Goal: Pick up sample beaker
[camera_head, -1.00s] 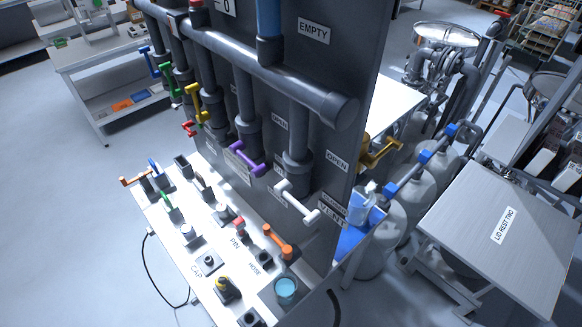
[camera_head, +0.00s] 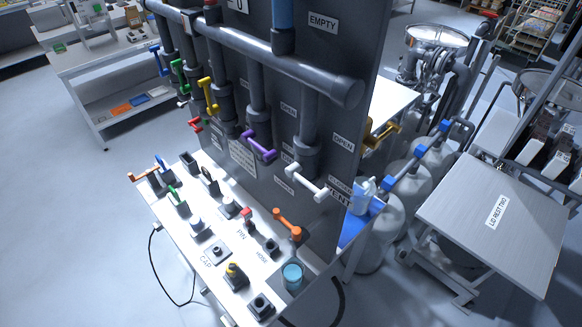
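A light blue cup-like beaker (camera_head: 292,276) stands upright at the near right corner of the white bench top (camera_head: 192,225), close to the dark panel. A second clear vessel (camera_head: 362,196) with a pale top stands on a blue shelf (camera_head: 352,228) at the panel's right edge. I cannot tell which of the two is the sample beaker. Neither of my grippers is in view.
A dark panel (camera_head: 345,120) with grey pipes and coloured valve handles rises behind the bench. Several black holders, an orange handle (camera_head: 287,224) and a yellow-topped part (camera_head: 234,272) stand near the blue beaker. A grey lid-rest table (camera_head: 470,240) stands at right. Open floor lies at left.

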